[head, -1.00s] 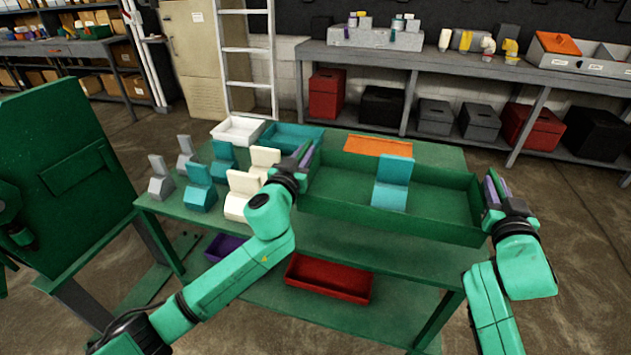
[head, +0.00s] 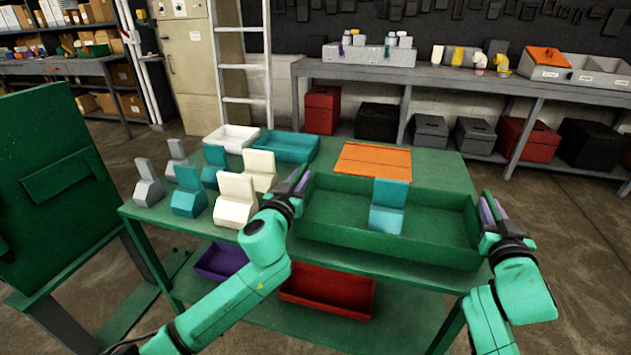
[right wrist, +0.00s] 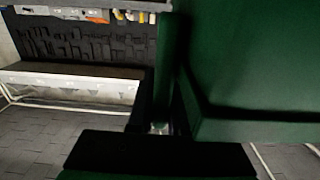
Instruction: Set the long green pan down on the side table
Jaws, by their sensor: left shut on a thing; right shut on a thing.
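The long green pan (head: 338,212) is held between my two grippers, one at each short end. It looks level, over the right part of the green side table (head: 432,165). I cannot tell whether its bottom touches the tabletop. A teal angled block (head: 389,208) is inside the pan, right of its middle. My left gripper (head: 298,186) is shut on the pan's left end. My right gripper (head: 489,212) is shut on its right end. In the right wrist view, dark green surfaces fill much of the picture, too close and dark to sort out.
An orange panel (head: 373,160) lies behind the pan. White (head: 232,138) and teal (head: 286,147) trays and several grey, teal and white blocks stand on the table's left. Purple (head: 220,262) and red (head: 328,292) trays are on the lower shelf. A green cabinet (head: 60,190) stands at left.

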